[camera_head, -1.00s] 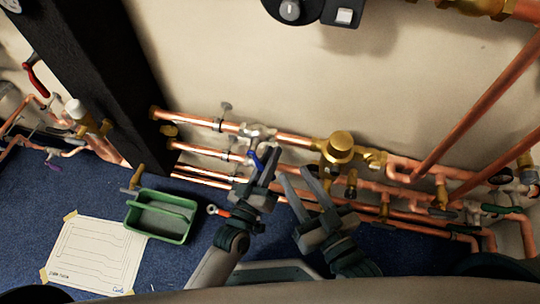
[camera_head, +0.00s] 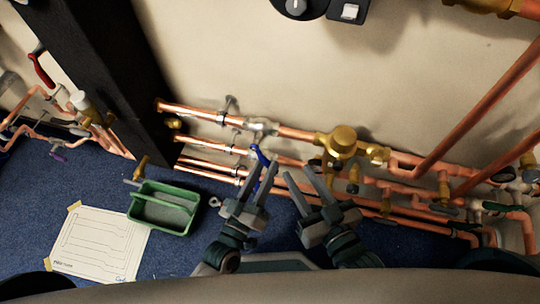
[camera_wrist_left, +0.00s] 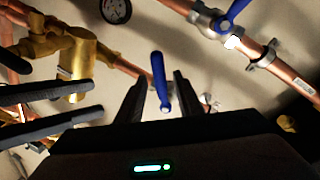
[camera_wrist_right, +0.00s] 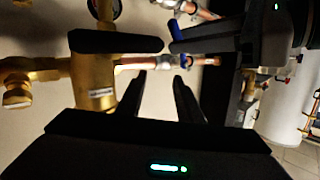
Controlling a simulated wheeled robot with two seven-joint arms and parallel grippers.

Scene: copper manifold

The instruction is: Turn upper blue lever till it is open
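A blue lever (camera_head: 260,154) shows beside the left gripper's fingertips in the head view, just below the silver valve (camera_head: 262,127) on the upper copper pipe. The left wrist view shows two blue levers: one (camera_wrist_left: 160,80) between the fingers and one (camera_wrist_left: 236,12) at the top right on a silver valve. I cannot tell surely which one the head view shows. My left gripper (camera_head: 263,172) is open; contact with the lever is not clear. My right gripper (camera_head: 299,174) is open and empty to the right. A blue lever (camera_wrist_right: 178,31) also shows in the right wrist view.
Brass fittings (camera_head: 342,142) and several copper pipes (camera_head: 440,210) run along the wall at right. A black post (camera_head: 105,80) stands at left. A green tray (camera_head: 150,219) and a paper sheet (camera_head: 95,245) lie on the blue floor. The two grippers are close together.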

